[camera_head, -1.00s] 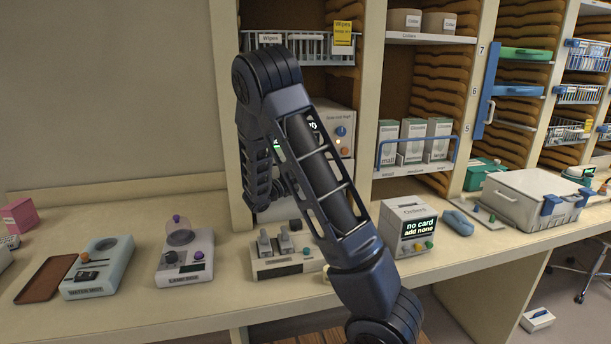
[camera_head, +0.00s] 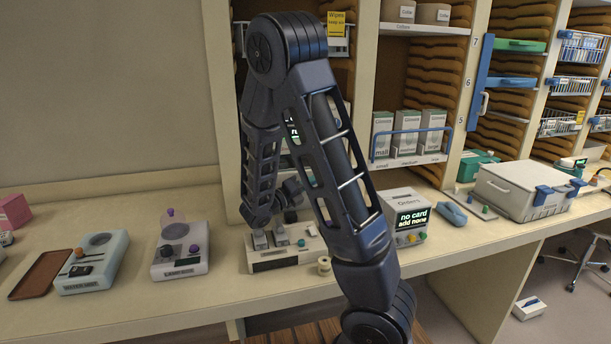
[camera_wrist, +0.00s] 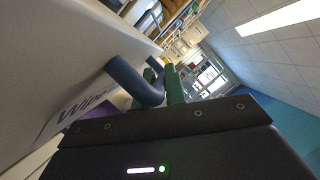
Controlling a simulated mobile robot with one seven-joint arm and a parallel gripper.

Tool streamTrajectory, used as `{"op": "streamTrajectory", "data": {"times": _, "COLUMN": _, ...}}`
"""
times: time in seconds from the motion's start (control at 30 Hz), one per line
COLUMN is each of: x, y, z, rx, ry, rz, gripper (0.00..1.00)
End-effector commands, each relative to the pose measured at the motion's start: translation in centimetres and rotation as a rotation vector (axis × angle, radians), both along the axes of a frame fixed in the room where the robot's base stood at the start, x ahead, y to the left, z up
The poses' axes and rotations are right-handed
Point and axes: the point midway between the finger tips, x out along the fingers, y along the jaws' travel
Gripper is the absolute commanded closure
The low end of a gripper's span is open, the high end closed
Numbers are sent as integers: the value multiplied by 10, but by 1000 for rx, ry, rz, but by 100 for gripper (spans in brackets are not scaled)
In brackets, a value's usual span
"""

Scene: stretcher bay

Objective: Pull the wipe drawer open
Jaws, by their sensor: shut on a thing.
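The wipe drawer (camera_wrist: 60,75) shows in the wrist view as a plain white front, tilted across the left, with a partly visible "Wipe" label. A dark blue bar handle (camera_wrist: 136,82) stands out from it. My gripper (camera_wrist: 162,86) has green fingertips at this handle and is shut on it; the bar partly covers one finger. In the head view my arm hides the gripper's fingertips and the drawer front. I cannot tell how far the drawer is open.
Below my arm, a small device with levers (camera_head: 283,262) stands on the bench, with an Orders box (camera_head: 402,205) to its right. Two more devices (camera_head: 92,272) (camera_head: 181,262) stand to the left. A shelf upright (camera_head: 222,110) is close to my arm. Bare bench lies along the front edge.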

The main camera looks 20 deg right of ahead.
Motion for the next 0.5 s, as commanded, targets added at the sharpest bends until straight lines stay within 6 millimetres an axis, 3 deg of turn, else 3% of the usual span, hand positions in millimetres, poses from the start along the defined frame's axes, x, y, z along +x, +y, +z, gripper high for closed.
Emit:
{"op": "streamTrajectory", "data": {"times": 0.13, "x": -13, "y": 1, "z": 0, "rx": 0, "ry": 1, "rz": 5, "gripper": 100}}
{"op": "streamTrajectory", "data": {"times": 0.43, "x": -13, "y": 1, "z": -1, "rx": 0, "ry": 1, "rz": 5, "gripper": 100}}
{"op": "streamTrajectory", "data": {"times": 0.47, "x": -13, "y": 1, "z": 0, "rx": 0, "ry": 1, "rz": 5, "gripper": 81}}
{"op": "streamTrajectory", "data": {"times": 0.5, "x": -13, "y": 1, "z": 0, "rx": 0, "ry": 1, "rz": 5, "gripper": 74}}
